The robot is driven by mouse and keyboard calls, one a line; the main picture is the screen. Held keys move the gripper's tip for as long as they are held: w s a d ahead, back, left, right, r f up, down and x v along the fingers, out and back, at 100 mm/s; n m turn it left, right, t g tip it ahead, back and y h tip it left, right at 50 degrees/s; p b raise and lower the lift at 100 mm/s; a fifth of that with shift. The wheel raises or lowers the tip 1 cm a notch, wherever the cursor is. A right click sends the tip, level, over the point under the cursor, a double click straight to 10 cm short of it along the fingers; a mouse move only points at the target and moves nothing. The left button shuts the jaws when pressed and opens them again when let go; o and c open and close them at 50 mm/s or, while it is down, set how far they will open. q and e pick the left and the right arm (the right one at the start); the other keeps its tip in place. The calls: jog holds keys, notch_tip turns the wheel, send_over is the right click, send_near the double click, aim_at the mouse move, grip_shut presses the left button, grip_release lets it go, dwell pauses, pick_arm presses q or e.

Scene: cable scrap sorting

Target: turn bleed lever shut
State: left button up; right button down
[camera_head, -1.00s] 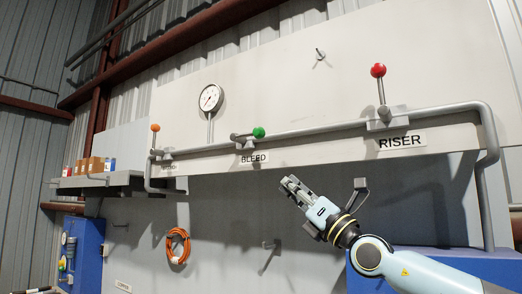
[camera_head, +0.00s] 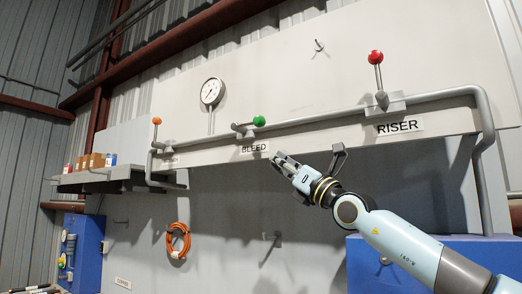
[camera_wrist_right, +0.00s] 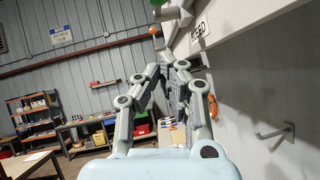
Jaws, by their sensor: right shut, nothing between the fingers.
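The bleed lever ends in a green ball (camera_head: 259,121) and lies nearly level along the pipe, its ball to the right of its pivot. The BLEED label (camera_head: 254,148) is on the ledge below it. My right gripper (camera_head: 279,158) is shut and empty, just below and right of that label, apart from the lever. In the right wrist view the shut fingers (camera_wrist_right: 168,68) point forward, and the green ball (camera_wrist_right: 184,6) is cut off at the top edge. My left gripper is out of view.
A red-ball lever (camera_head: 375,57) stands above the RISER label (camera_head: 400,126). An orange-ball lever (camera_head: 157,121) is at the left. A round gauge (camera_head: 212,92) stands above the pipe (camera_head: 320,117). Orange cable (camera_head: 178,241) hangs on the wall below the ledge.

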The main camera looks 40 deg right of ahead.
pick_arm(q)
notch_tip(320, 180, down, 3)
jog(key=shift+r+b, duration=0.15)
jog(key=shift+b, duration=0.6)
pick_arm(e)
jog(key=w+a+r, duration=0.1)
jog(key=w+r, duration=0.5)
jog(key=r, duration=0.1)
jog(key=shift+r, duration=0.25)
jog(key=shift+w, duration=0.1)
jog(key=shift+d, duration=0.1)
